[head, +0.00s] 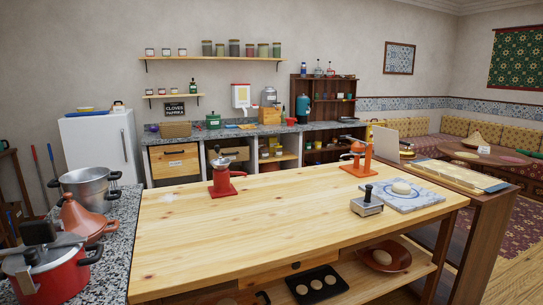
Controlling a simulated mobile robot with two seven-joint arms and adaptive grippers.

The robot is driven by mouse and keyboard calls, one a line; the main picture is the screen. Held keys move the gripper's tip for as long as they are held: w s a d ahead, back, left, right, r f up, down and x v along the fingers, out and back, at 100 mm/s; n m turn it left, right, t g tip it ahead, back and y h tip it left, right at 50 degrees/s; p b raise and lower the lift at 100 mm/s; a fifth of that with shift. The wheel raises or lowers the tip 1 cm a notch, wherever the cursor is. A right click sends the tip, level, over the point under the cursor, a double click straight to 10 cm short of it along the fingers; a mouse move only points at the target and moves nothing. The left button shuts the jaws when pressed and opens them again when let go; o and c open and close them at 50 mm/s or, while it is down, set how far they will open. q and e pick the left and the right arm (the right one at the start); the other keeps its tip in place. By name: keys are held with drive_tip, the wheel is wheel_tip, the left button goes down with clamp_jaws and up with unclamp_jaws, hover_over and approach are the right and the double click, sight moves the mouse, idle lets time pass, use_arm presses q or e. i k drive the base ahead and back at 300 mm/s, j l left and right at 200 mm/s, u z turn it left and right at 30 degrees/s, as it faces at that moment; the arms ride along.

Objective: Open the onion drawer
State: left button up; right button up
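Two wooden drawer fronts sit under the back counter. The right wooden drawer (230,154) is partly hidden behind a red tool on the table. Both look closed. A third, narrow wooden drawer front (295,269) shows under the near table top, also apparently closed. I cannot tell which one is the onion drawer; no onions are clearly visible. Neither of my grippers is in view.
A large wooden table (290,220) fills the foreground, between me and the back counter (270,134). It holds a red tool (222,178), an orange tool (360,160) and a patterned board (407,199). Pots, including a red pot (50,276), crowd the granite counter at left.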

sight(234, 150)
drive_tip(key=i+l+z, duration=0.1)
drive_tip(key=z, duration=1.5)
drive_tip(key=i+z, duration=0.45)
drive_tip(key=i, duration=2.4)
drive_tip(key=i+l+u, duration=0.1)
drive_tip(key=i, duration=1.45)
drive_tip(key=i+u, duration=0.2)
drive_tip(key=i, duration=1.3)
drive_tip(key=i+u, duration=0.25)
drive_tip(key=i, duration=0.15)
drive_tip(key=i+l+u, duration=0.1)
drive_tip(key=i+u, duration=0.2)
drive_tip(key=i+l+u, duration=0.25)
drive_tip(key=i, duration=0.25)
drive_tip(key=i+j+u, duration=0.15)
drive_tip(key=i+u, duration=1.25)
drive_tip(key=i, duration=0.4)
drive_tip(key=i+u, duration=0.3)
drive_tip(key=i, duration=0.4)
